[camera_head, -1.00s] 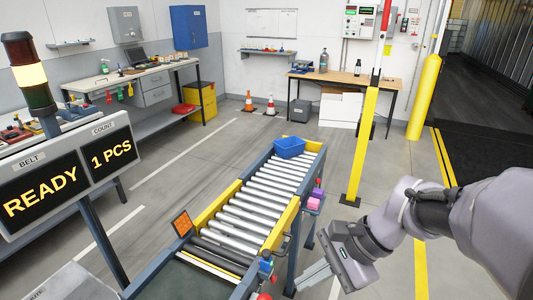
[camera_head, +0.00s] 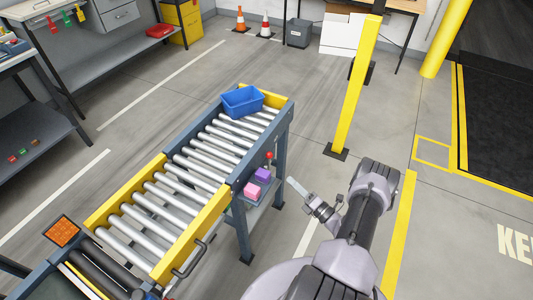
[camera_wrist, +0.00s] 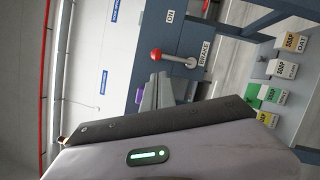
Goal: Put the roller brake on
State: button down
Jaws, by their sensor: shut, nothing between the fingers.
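The roller brake is a short lever with a red ball knob (camera_head: 268,156) on the right side of the roller conveyor (camera_head: 238,178), near its far end. In the wrist view the red knob (camera_wrist: 155,55) and its metal stem stick out to the left of a "BRAKE" label (camera_wrist: 205,52). An "ON" label (camera_wrist: 170,16) is above the knob in that picture. My gripper (camera_head: 292,184) is shut and empty, right of the lever and apart from it in the head view. In the wrist view its fingers (camera_wrist: 156,92) show just below the knob; contact cannot be told.
A blue bin (camera_head: 242,102) sits on the far end of the rollers. Pink (camera_head: 252,191) and purple (camera_head: 263,175) blocks lie beside the conveyor below the lever. Several soap boxes (camera_wrist: 287,68) show in the wrist view. A yellow post (camera_head: 355,85) stands behind my arm; floor between is clear.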

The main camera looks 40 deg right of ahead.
aim_at(269, 162)
jog(key=w+a+r+b, duration=0.1)
jog(key=w+b, duration=0.1)
jog(key=w, duration=0.7)
jog(key=shift+w+r+b, duration=0.3)
jog(key=shift+r, duration=0.05)
jog(key=shift+a, duration=0.1)
